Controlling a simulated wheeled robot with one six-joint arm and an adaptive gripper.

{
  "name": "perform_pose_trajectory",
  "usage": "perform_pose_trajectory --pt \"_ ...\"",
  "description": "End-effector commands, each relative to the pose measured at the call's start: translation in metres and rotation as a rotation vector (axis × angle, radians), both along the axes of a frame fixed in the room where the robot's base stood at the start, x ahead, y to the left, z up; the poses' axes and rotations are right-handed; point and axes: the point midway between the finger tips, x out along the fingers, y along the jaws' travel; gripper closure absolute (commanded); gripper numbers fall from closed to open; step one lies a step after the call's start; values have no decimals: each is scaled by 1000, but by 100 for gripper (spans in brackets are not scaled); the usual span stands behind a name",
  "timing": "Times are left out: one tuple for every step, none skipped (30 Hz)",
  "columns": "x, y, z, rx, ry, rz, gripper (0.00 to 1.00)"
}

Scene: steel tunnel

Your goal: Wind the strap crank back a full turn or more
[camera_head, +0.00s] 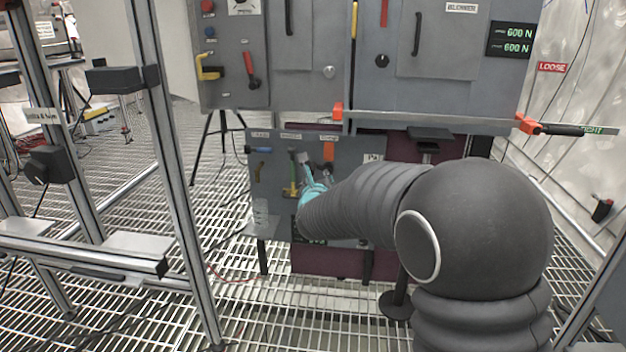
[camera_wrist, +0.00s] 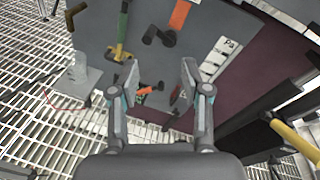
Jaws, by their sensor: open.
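The strap crank (camera_head: 560,129) is at the right end of a pale strap (camera_head: 430,119) across the grey cabinet front. It has an orange hub and a black handle pointing right, beside the TIGHT label (camera_head: 592,130). The LOOSE label (camera_head: 551,67) is above it. My gripper (camera_head: 312,185) is low in front of the tool board, well left of and below the crank. In the wrist view my gripper (camera_wrist: 160,82) has its fingers wide apart with nothing between them. I cannot make out the crank in the wrist view.
A display (camera_head: 510,40) reads 600 N on both lines. The tool board (camera_head: 265,180) holds several tools, including a hammer-like green-handled one (camera_wrist: 120,42) and an orange tag (camera_wrist: 180,14). A metal frame (camera_head: 175,170) stands at left. Grating floor (camera_head: 240,310) is open in front.

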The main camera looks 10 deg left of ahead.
Motion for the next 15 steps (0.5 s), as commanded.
perform_pose_trajectory --pt "9 12 -21 96 -15 -33 53" --pt "14 16 -27 156 -28 -56 53" --pt "18 21 -35 227 -45 -79 53" --pt "21 24 -40 278 -58 -96 53" --pt "24 27 -45 321 -69 -111 53" --pt "26 30 -50 372 -83 -126 53" --pt "28 32 -54 406 -93 -137 53" --pt "29 34 -57 433 -100 -145 53" --pt "30 35 -59 463 -109 -153 53" --pt "30 36 -61 479 -114 -158 53" --pt "31 37 -62 492 -119 -162 53" --pt "33 37 -63 504 -124 -166 53" --pt "35 37 -63 510 -126 -168 53" --pt "37 37 -63 514 -127 -169 53" --pt "40 36 -63 516 -127 -169 53"
